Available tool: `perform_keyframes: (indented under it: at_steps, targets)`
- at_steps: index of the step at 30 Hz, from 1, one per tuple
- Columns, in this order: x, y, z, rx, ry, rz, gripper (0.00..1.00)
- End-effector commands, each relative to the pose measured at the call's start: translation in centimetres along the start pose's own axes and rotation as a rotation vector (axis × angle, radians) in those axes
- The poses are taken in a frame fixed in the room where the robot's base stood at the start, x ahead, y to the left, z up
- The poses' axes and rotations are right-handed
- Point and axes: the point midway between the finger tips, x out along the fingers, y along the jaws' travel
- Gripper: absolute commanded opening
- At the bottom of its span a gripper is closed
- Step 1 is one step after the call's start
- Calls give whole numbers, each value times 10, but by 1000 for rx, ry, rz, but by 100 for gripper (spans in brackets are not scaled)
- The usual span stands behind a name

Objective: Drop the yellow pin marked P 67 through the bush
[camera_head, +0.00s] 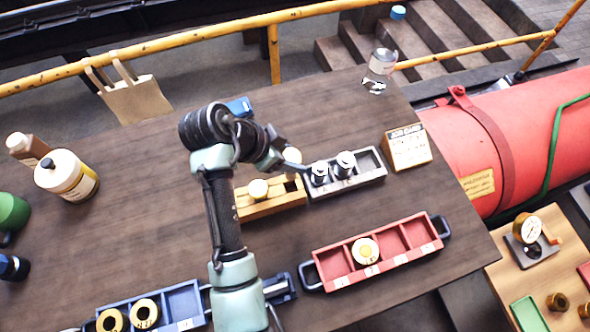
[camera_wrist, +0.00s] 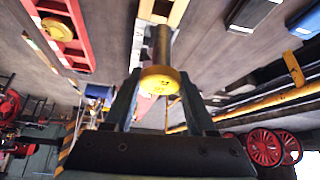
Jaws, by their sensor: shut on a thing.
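My gripper (camera_wrist: 158,95) is shut on a yellow-headed pin (camera_wrist: 160,78) in the wrist view. The pin's round yellow head sits between the fingers and its grey metal shank sticks out beyond them, clear of anything. Its marking is not readable. In the head view my gripper (camera_head: 291,160) is above the table near the yellow wooden block (camera_head: 286,198), which has a pale round piece (camera_head: 258,188) on it. The block shows partly in the wrist view (camera_wrist: 178,12), beyond the shank. I cannot tell which part is the bush.
A red tray (camera_head: 333,284) holds one yellow round piece (camera_head: 365,250). A blue tray (camera_head: 183,300) holds yellow ring-like parts. A card stand (camera_head: 407,148) and clear bottle (camera_head: 380,68) stand behind. Table is clear at left centre.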

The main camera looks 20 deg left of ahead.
Motion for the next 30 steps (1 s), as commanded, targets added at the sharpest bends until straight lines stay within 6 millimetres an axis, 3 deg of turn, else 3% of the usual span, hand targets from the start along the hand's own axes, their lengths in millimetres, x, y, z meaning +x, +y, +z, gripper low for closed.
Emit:
perform_keyframes:
  at_steps: [6,18,30]
  targets:
    - [30,1,20,-3,-1,2,0]
    - [69,0,45,-3,0,1,0]
    - [76,0,49,-1,1,-1,0]
